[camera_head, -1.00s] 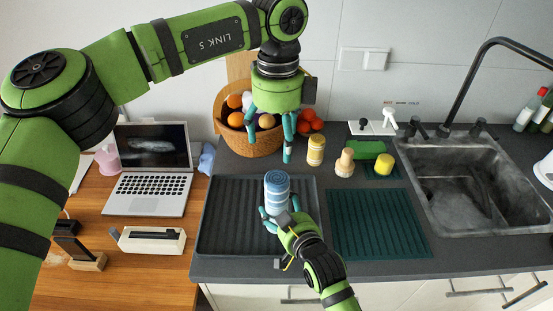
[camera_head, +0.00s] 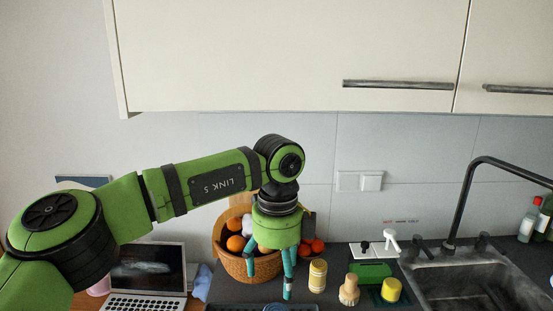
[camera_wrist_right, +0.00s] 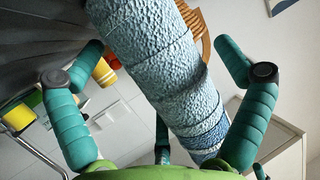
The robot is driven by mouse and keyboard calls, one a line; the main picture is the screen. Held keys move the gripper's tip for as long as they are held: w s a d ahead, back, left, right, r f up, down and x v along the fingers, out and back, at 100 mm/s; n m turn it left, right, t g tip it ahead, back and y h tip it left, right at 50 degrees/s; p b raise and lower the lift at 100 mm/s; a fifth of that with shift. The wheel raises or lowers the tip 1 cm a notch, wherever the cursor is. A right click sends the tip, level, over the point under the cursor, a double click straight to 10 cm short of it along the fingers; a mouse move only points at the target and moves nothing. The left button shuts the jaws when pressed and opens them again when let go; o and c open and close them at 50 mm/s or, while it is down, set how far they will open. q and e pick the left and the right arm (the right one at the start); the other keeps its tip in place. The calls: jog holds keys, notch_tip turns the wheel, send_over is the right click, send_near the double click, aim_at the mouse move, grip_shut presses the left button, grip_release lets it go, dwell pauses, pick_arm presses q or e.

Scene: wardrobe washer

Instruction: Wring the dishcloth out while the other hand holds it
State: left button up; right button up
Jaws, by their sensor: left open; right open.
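The dishcloth is a rolled, blue-and-white striped, rough-textured cylinder (camera_wrist_right: 165,65). In the right wrist view it runs diagonally between the fingers of my right gripper (camera_wrist_right: 160,62). Those fingers are spread, with visible gaps on both sides of the roll. In the head view only the top of the dishcloth (camera_head: 277,307) shows at the bottom edge; the right gripper is out of that view. My left gripper (camera_head: 270,282) points down with its teal fingers open and empty, in front of the fruit basket and above the top of the roll in the picture.
A wicker basket of fruit (camera_head: 233,264) stands behind the left gripper. A yellow jar (camera_head: 317,276), a wooden brush (camera_head: 349,290), a green sponge (camera_head: 371,271) and a yellow item (camera_head: 391,290) are right of it. The sink (camera_head: 475,280) is at right, a laptop (camera_head: 148,268) at left. Cabinets (camera_head: 300,55) hang above.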

jog(key=v, duration=1.2)
jog(key=shift+s, duration=0.1)
